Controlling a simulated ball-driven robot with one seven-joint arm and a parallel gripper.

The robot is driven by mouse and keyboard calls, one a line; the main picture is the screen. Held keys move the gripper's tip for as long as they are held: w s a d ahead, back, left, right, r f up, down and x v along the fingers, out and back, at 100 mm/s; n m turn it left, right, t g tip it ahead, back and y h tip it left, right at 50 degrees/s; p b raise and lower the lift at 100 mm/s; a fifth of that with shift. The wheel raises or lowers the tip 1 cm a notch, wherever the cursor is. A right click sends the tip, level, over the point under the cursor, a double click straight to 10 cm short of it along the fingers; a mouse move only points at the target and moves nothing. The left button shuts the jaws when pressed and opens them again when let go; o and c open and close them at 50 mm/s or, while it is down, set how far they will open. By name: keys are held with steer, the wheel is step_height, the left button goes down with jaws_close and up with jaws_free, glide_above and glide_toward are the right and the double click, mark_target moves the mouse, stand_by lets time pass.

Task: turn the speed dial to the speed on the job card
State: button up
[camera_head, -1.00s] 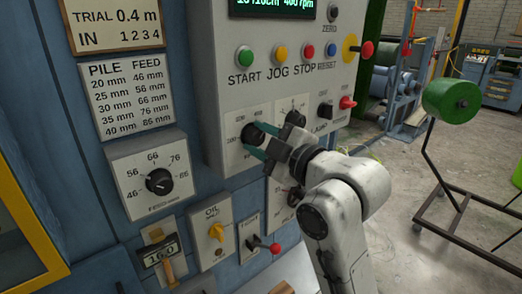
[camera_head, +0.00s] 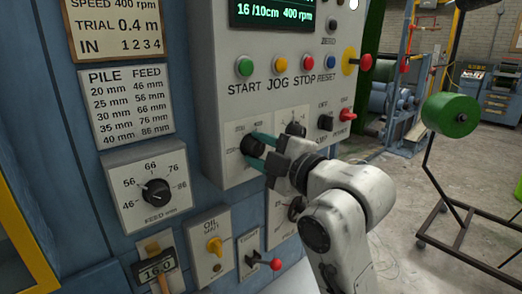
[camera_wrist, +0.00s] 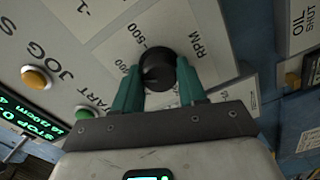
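The black speed dial (camera_head: 254,146) sits on a white plate on the grey control panel. My gripper (camera_head: 258,149) is at it, one teal finger on each side. In the wrist view the dial (camera_wrist: 158,69) lies between the fingertips (camera_wrist: 159,78), which appear to touch its sides. The label RPM and a 500 mark show beside it; its pointer is not clear. The job card (camera_head: 116,22), upper left, reads speed 400 rpm. The green display (camera_head: 272,12) reads 400 rpm.
A feed dial (camera_head: 157,191) is on the left below the pile and feed table (camera_head: 127,103). Start (camera_head: 244,67), jog, stop and reset buttons sit above my gripper.

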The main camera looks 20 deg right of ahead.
steer(key=o, duration=0.4)
steer(key=shift+o, duration=0.2)
steer(key=p+v, duration=0.5)
steer(key=v, duration=0.5)
steer(key=shift+s, duration=0.35)
steer(key=shift+d, duration=0.1)
